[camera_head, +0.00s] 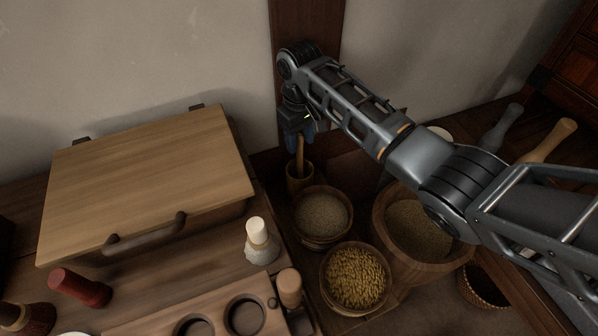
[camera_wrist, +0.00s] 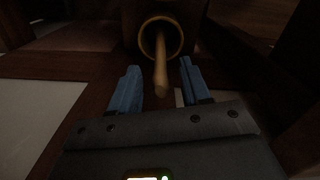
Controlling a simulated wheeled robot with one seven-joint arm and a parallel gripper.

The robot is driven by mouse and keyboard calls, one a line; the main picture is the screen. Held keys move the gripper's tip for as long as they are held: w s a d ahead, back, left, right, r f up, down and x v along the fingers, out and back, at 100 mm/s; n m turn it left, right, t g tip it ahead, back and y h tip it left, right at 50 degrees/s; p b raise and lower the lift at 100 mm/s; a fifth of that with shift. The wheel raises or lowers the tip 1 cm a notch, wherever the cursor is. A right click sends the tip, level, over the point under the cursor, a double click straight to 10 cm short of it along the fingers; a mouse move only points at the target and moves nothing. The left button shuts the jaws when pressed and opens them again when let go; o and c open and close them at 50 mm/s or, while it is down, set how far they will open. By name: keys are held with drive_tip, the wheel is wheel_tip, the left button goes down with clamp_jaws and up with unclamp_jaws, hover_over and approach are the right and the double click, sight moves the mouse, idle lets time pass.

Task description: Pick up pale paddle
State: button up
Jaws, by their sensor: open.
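A pale wooden stick (camera_head: 300,157), which looks like the pale paddle's handle, stands in a small wooden cup (camera_head: 299,184) near the wall post. Its lower end is hidden inside the cup. My gripper (camera_head: 299,139) is above the cup, fingers pointing down, at the stick's upper end. In the wrist view the stick (camera_wrist: 161,78) rises from the round mouth of the cup (camera_wrist: 145,38) and lies between the two blue fingers of my gripper (camera_wrist: 160,66). The fingers are open, with a gap on both sides of the stick.
Bowls of grain (camera_head: 323,217) and yellow kernels (camera_head: 355,277) stand close in front of the cup. A larger wooden bowl (camera_head: 384,238) is beneath my arm. A lidded wooden box (camera_head: 150,175) stands left. Grey (camera_head: 499,128) and tan (camera_head: 549,139) handles rise at the right.

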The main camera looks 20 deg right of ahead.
sight(300, 165)
drive_tip(key=shift+f, duration=1.3)
drive_tip(key=shift+c, duration=0.4)
clamp_jaws()
